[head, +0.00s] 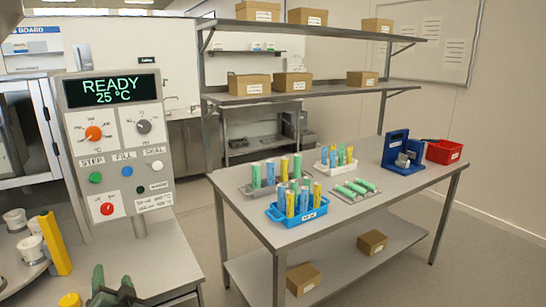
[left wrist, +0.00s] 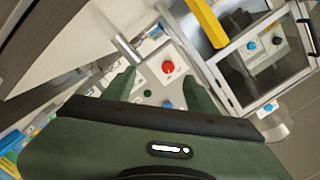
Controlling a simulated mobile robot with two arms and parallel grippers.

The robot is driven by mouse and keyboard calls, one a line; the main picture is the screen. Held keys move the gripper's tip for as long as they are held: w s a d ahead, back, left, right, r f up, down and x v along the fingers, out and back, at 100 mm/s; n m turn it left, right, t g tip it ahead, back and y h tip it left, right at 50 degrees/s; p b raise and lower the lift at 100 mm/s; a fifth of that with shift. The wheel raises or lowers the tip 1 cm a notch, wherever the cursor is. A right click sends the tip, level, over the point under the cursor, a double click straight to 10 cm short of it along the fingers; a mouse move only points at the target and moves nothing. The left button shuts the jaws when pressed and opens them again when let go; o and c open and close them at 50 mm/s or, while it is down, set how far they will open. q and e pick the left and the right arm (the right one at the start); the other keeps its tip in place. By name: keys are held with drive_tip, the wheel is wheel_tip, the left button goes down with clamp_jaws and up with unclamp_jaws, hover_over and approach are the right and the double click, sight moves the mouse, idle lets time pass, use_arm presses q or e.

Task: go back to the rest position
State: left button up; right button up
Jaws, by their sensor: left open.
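My left gripper (head: 113,277) is dark green and shows at the bottom left of the head view, in front of the grey counter (head: 155,268). It also fills the lower part of the left wrist view (left wrist: 160,85), with its two fingers apart and nothing between them. Beyond the fingers is the control panel, with a red knob (left wrist: 168,67). My right gripper is in neither view.
The control panel (head: 118,150) reads READY 25 °C. A yellow upright part (head: 55,243) and white cups (head: 15,220) stand at the left. A steel table (head: 300,236) holds a blue basket (head: 297,216) of tubes, a blue stand (head: 398,150) and a red bin (head: 444,151). Floor shows between counter and table.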

use_arm(q)
drive_tip(key=s+d+f+n+g+h, duration=0.1)
drive_tip(key=s+d+f+g+h, duration=0.3)
drive_tip(key=s+f, duration=0.5)
drive_tip(key=s+d+f+g+h, duration=0.3)
drive_tip(key=s+d+f, duration=0.4)
drive_tip(key=s, duration=0.5)
drive_tip(key=s+d+f+g+h, duration=0.35)
drive_tip(key=s+d, duration=0.35)
drive_tip(key=s, duration=0.5)
wheel_tip(320, 180, down, 27)
drive_tip(key=s+g, duration=0.1)
drive_tip(key=s, duration=0.1)
drive_tip(key=s+a+f+g, duration=0.1)
drive_tip(key=s+a+f, duration=0.2)
drive_tip(key=s+f, duration=1.1)
drive_tip(key=s, duration=0.2)
drive_tip(key=shift+s+f+m+y, duration=0.3)
drive_tip(key=shift+f+m+y, duration=0.05)
drive_tip(key=shift+m, duration=0.05)
drive_tip(key=shift+a+g, duration=0.1)
drive_tip(key=shift+g, duration=0.15)
